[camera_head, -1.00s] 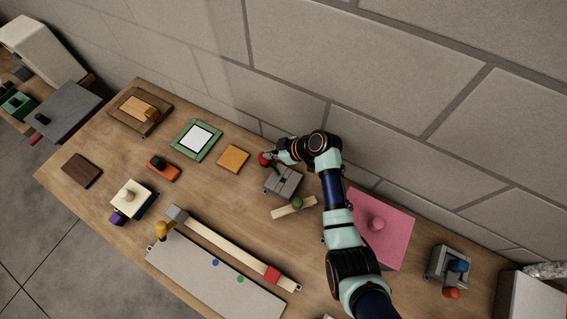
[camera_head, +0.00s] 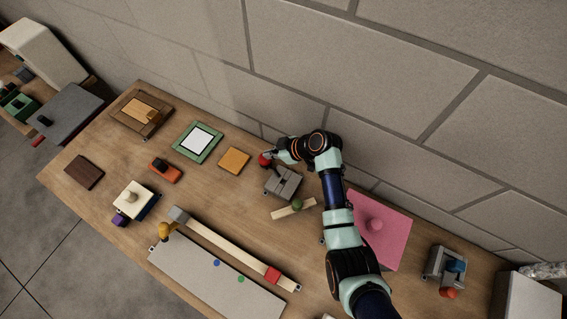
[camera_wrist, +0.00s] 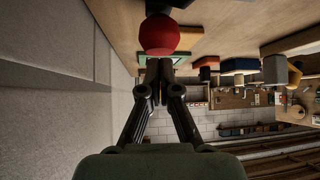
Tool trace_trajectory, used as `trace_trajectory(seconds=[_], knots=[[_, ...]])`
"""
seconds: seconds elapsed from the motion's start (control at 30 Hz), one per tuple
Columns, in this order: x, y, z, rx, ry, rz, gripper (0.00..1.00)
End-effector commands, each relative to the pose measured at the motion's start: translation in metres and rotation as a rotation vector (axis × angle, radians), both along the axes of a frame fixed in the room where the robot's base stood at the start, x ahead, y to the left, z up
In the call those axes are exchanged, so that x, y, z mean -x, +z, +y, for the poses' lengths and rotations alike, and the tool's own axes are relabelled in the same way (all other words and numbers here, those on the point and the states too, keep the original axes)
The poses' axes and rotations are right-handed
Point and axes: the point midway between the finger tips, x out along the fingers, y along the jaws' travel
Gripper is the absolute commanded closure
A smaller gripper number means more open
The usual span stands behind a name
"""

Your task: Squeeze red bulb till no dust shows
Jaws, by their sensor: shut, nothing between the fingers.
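The red bulb (camera_head: 264,160) is at the far side of the workbench, beside a grey block (camera_head: 284,182). In the wrist view the round red bulb (camera_wrist: 158,36) is at the top centre, with a dark part above it. My gripper (camera_wrist: 159,72) has its dark fingertips together just below the bulb in that view, with nothing between them. I cannot tell whether the tips touch the bulb. In the head view my gripper (camera_head: 273,157) is small and beside the bulb, partly hidden by my wrist. No dust can be made out at this size.
A yellow-orange tile (camera_head: 234,160) and a green-framed white panel (camera_head: 198,142) lie left of the bulb. A pink board (camera_head: 382,228) is right of my arm. A stick with a green ball (camera_head: 296,206) lies in front. The block wall (camera_head: 290,60) is close behind.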

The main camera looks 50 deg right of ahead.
Motion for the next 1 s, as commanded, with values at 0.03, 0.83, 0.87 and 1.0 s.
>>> trace_trajectory(seconds=[0.03,0.83,0.87,1.0], knots=[[0.000,-0.004,0.000,0.000,0.000,0.000,1.00],[0.000,-0.020,0.000,0.000,0.000,0.000,1.00],[0.000,-0.018,0.000,0.000,0.000,0.000,1.00],[0.000,-0.005,0.000,0.000,0.000,0.000,1.00]])
